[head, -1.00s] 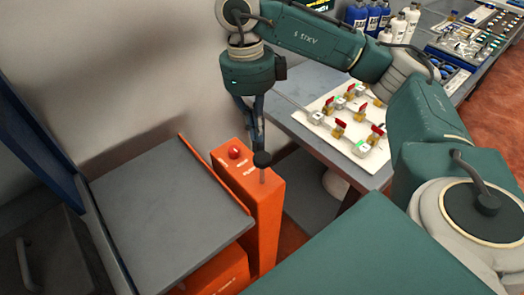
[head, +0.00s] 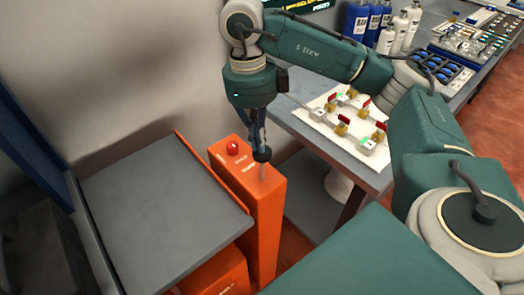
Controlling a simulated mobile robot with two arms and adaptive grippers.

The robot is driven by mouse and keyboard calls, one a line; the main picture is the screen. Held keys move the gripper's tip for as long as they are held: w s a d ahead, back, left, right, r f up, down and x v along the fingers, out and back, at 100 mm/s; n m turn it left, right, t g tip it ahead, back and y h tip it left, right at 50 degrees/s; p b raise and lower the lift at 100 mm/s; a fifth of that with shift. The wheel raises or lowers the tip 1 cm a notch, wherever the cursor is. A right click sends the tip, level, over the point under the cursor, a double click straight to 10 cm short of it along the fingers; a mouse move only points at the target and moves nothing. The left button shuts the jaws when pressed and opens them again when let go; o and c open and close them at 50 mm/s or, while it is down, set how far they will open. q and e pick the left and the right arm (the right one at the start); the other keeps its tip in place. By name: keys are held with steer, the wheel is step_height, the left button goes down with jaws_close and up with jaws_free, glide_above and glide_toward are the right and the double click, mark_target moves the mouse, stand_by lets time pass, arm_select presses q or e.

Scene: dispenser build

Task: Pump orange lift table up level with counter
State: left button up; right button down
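The orange lift table (head: 228,272) stands at the lower left with a flat grey top plate (head: 150,205). Its orange column (head: 258,222) carries a red button (head: 232,148) and a thin upright lever (head: 263,172) with a black knob. My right gripper (head: 261,148) points down at the black knob from above. Its fingers look close around or against the knob; whether they grip it is too small to tell. The grey counter (head: 310,136) is right of the column, and the plate appears lower than it. My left gripper is not in view.
A white board (head: 325,115) with red-handled valves lies on the counter. Blue bottles (head: 357,20) and white bottles (head: 398,28) stand behind it, with blue trays (head: 440,70) farther right. A pale wall (head: 100,70) closes the back left. The plate is empty.

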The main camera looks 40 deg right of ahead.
step_height(320, 180, down, 8)
steer(key=b, duration=0.5)
steer(key=shift+b, duration=0.4)
steer(key=shift+r, duration=0.15)
steer(key=shift+w+a+r+p, duration=0.25)
steer(key=shift+w+p, duration=0.05)
steer(key=shift+w, duration=0.15)
steer(key=shift+w+a+r+p, duration=0.25)
steer(key=shift+w, duration=0.2)
steer(key=shift+w+a, duration=0.15)
steer(key=shift+w, duration=0.4)
step_height(320, 180, up, 12)
steer(key=w, duration=0.1)
steer(key=shift+a, duration=0.3)
